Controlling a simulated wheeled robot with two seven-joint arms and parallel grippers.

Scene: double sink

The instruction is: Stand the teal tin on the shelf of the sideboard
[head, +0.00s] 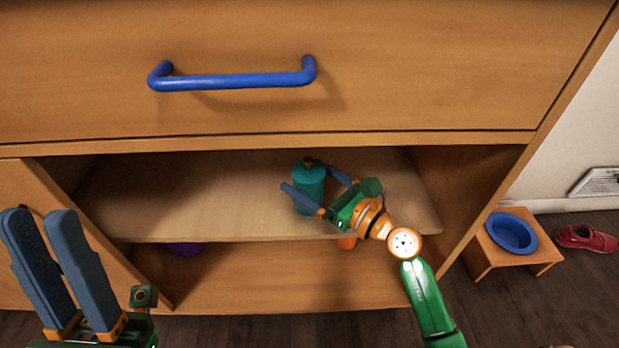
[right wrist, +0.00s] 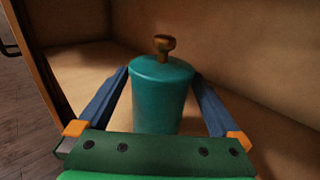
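The teal tin (head: 309,189), with an orange-brown knob on top, stands upright on the shelf (head: 200,215) of the sideboard (head: 440,60). My right gripper (head: 315,184) is at the tin with its fingers apart, one on each side. In the right wrist view the tin (right wrist: 162,95) is between the blue fingers, and a gap shows beside it, so the fingers look open around it. The tin's base is partly hidden by the gripper. My left gripper (head: 42,215) is at the lower left, away from the tin, its two fingers a little apart and empty.
A blue handle (head: 235,80) sticks out from the drawer above the shelf. An open door (head: 85,225) is at the left. Below the shelf are a purple thing (head: 184,249) and an orange thing (head: 347,243). A small table (head: 490,250) with a blue bowl (head: 512,233) stands right.

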